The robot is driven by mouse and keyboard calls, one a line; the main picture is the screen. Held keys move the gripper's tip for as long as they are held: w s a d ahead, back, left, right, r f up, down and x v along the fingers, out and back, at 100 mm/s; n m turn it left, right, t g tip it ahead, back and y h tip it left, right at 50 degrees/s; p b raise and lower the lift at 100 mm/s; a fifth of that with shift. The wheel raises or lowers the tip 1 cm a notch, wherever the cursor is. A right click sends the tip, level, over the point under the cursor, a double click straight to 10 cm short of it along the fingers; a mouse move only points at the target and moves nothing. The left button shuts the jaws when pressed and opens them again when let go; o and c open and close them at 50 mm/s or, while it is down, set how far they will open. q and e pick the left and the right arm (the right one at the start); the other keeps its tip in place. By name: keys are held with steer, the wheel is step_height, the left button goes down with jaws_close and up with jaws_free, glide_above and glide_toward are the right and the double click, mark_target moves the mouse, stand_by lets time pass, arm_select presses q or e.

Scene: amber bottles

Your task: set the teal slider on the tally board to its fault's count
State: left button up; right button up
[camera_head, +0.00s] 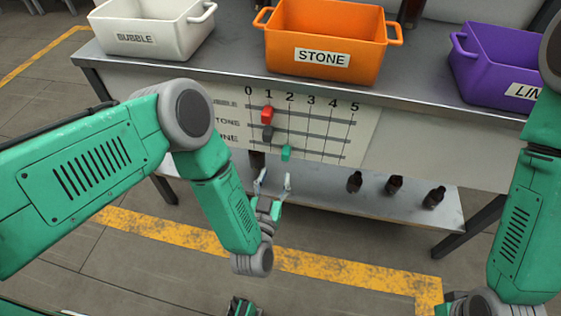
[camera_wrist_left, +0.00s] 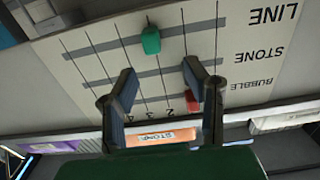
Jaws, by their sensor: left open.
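The white tally board (camera_head: 360,125) hangs on the bench front, with columns 0 to 5 and rows for bubble, stone and line. The teal slider (camera_head: 286,153) sits on the lowest rail, line, at about the 2 mark. It also shows in the left wrist view (camera_wrist_left: 150,40), where the board appears upside down. The red slider (camera_head: 266,115) is on the top rail and the dark grey slider (camera_head: 267,132) on the middle rail, both near 1. My left gripper (camera_head: 274,182) is open and empty, just below and in front of the teal slider, apart from it. My right gripper is out of frame.
White BUBBLE (camera_head: 137,39), orange STONE (camera_head: 290,60) and purple (camera_head: 490,70) crates stand on the bench top. Three dark bottles (camera_head: 354,182) (camera_head: 394,185) (camera_head: 434,197) stand on the lower shelf (camera_head: 330,195), right of my left gripper. The bench edge overhangs the board.

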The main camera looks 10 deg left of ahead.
arm_select(q)
steer(key=s+a+g+p, duration=0.1)
steer(key=s+a+g, duration=0.4)
steer(key=s, duration=0.4)
steer(key=s+a+r+g+p, duration=0.1)
steer(key=s+a+g, duration=0.5)
steer(key=s, duration=0.3)
steer(key=s+a+g+p, duration=0.2)
steer(key=s+a+g, duration=0.4)
steer(key=s, duration=0.3)
steer(key=shift+s+a+r+y, duration=0.15)
steer(key=shift+s+r+y, duration=0.05)
steer(key=shift+r+y, duration=0.2)
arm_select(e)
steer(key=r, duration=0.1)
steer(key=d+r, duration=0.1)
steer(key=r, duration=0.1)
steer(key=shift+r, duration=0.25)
